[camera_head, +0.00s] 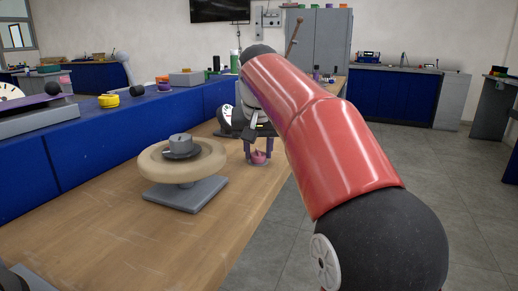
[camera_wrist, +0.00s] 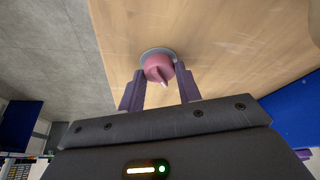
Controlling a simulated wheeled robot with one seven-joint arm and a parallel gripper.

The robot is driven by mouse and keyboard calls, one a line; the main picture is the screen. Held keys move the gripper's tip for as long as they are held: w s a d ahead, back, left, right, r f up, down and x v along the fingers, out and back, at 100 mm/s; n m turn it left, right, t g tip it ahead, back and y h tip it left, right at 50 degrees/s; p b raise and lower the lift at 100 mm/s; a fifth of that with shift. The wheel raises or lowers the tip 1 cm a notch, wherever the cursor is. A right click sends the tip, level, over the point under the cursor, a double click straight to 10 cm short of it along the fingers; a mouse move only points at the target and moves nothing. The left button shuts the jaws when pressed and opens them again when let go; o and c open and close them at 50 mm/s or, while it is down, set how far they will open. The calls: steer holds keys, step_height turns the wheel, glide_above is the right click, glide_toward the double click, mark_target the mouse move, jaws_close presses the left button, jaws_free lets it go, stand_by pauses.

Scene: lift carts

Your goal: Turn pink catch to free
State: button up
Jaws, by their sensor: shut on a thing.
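The pink catch (camera_wrist: 158,68) is a round knob with a pale pointed tab, set on a grey disc on the wooden bench top. In the wrist view the tab points down and slightly right. My gripper (camera_wrist: 161,78) has its two purple fingers on either side of the catch, shut on it. In the head view the pink catch (camera_head: 260,157) shows near the bench's right edge, below my gripper (camera_head: 260,148). Any labels marking the catch's positions cannot be made out.
A tan wheel (camera_head: 205,160) on a grey base stands on the bench, left of the catch. A blue panel (camera_head: 100,135) runs along the bench's left side. The near bench top (camera_head: 130,235) is largely clear. Open floor lies to the right.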

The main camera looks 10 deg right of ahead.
steer(key=m, duration=0.2)
steer(key=m+h, duration=0.1)
steer(key=m, duration=0.1)
steer(key=shift+w+a+g+h, duration=0.1)
steer(key=shift+a+g+h, duration=0.1)
steer(key=shift+g+h, duration=0.1)
steer(key=shift+m+g+h, duration=0.3)
steer(key=shift+m+h, duration=0.1)
steer(key=shift+m, duration=1.1)
steer(key=o, duration=1)
steer(key=shift+r, duration=0.1)
steer(key=v, duration=0.7)
steer(key=shift+r, duration=0.35)
steer(key=shift+a, duration=0.15)
